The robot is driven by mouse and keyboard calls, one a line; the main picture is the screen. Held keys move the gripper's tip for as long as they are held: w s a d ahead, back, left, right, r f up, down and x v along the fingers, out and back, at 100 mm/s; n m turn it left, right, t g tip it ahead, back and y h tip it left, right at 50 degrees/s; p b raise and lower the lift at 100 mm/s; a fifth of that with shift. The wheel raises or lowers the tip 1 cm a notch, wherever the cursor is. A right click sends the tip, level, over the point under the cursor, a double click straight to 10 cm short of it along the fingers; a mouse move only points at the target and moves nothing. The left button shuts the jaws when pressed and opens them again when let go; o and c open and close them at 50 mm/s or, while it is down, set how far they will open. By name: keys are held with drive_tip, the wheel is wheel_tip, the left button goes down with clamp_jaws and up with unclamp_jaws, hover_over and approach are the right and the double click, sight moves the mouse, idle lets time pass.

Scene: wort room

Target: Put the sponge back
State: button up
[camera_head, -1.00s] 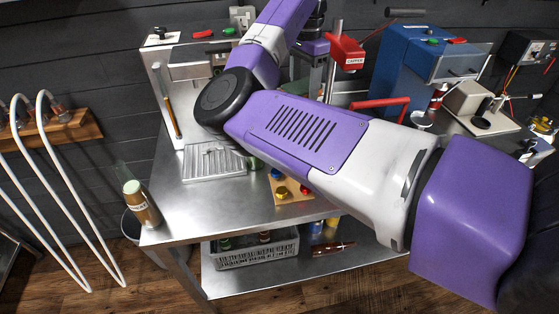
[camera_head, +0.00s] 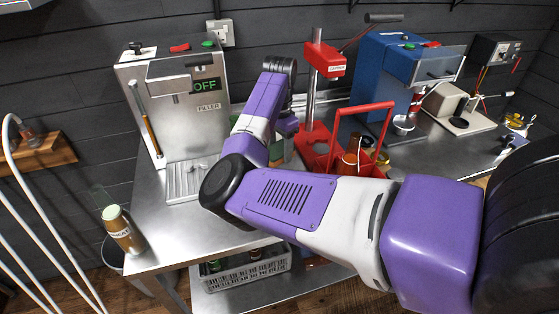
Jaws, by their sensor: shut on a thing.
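The filler (camera_head: 195,110) reads OFF, with a drip tray (camera_head: 182,182) before it. The red capper (camera_head: 325,62) and blue machine (camera_head: 395,80) stand right. A brown bottle (camera_head: 121,230) stands at the bench's left edge. A grey crate (camera_head: 243,270) sits below.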

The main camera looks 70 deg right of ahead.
sight(280, 148)
drive_tip(key=shift+f+p, duration=0.3)
drive_tip(key=shift+f, duration=2.45)
drive_tip(key=o, duration=0.9)
drive_tip(key=shift+f, duration=0.1)
wheel_tip(280, 148, up, 12)
drive_tip(key=shift+r+b, duration=0.15)
drive_tip(key=shift+b, duration=0.85)
